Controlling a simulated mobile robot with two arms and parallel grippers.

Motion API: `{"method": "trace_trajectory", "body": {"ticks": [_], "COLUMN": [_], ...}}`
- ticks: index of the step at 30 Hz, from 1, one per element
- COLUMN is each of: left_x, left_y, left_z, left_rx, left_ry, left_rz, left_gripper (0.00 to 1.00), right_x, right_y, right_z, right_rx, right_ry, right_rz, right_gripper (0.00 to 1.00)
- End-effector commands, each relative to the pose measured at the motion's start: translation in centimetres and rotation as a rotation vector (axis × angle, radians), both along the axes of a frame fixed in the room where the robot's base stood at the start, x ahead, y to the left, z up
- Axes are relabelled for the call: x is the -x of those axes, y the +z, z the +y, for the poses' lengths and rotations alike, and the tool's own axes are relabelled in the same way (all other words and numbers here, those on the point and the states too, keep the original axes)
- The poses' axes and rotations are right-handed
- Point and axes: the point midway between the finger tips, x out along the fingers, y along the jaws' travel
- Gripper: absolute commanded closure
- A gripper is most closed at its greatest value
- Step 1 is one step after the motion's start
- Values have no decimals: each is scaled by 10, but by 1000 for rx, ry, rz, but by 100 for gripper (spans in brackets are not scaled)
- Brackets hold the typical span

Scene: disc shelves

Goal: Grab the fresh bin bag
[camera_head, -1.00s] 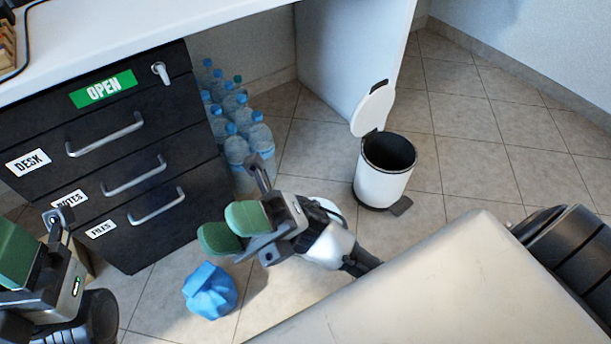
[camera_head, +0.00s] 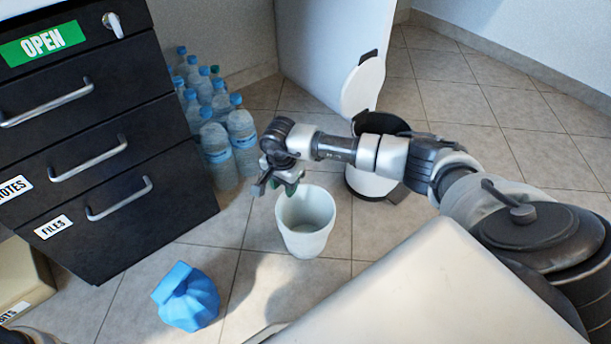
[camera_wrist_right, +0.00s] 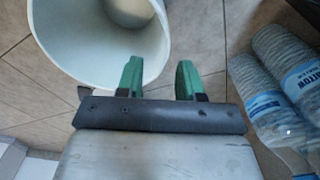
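A blue, bunched-up bag (camera_head: 187,297) lies on the floor at the lower left of the head view; I cannot tell whether it is the fresh bin bag. My right gripper (camera_head: 290,187) is at the upper left rim of a white open bucket (camera_head: 305,240), right of and beyond the bag. In the right wrist view the green fingers (camera_wrist_right: 160,80) are apart with nothing between them. One finger overlaps the bucket's rim (camera_wrist_right: 45,30) there; contact cannot be told. The bucket looks empty.
A white pedal bin (camera_head: 372,186) with its lid up stands behind my right arm. Several water bottles (camera_head: 243,140) stand beside the black drawer cabinet (camera_head: 150,160). A beige box (camera_head: 22,275) is at the lower left. Floor around the bag is clear.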

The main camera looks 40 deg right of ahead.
Motion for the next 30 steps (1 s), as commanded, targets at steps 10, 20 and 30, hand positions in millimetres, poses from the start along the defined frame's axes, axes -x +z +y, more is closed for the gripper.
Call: {"method": "trace_trajectory", "body": {"ticks": [10, 20, 30], "left_x": [6, 6, 6], "left_y": [-14, -54, -56], "left_z": [0, 0, 0], "left_rx": [-2, -2, -2], "left_ry": [1, 1, 1], "left_rz": [-18, -19, -18], "left_gripper": [47, 47, 47], "right_x": [0, 2, 1], "right_y": [-30, -71, -75], "right_z": [1, 3, 3], "right_rx": [-4, -6, -5], "right_ry": [-2, -2, -2], "right_rz": [1, 2, 0], "right_gripper": [63, 63, 63]}}
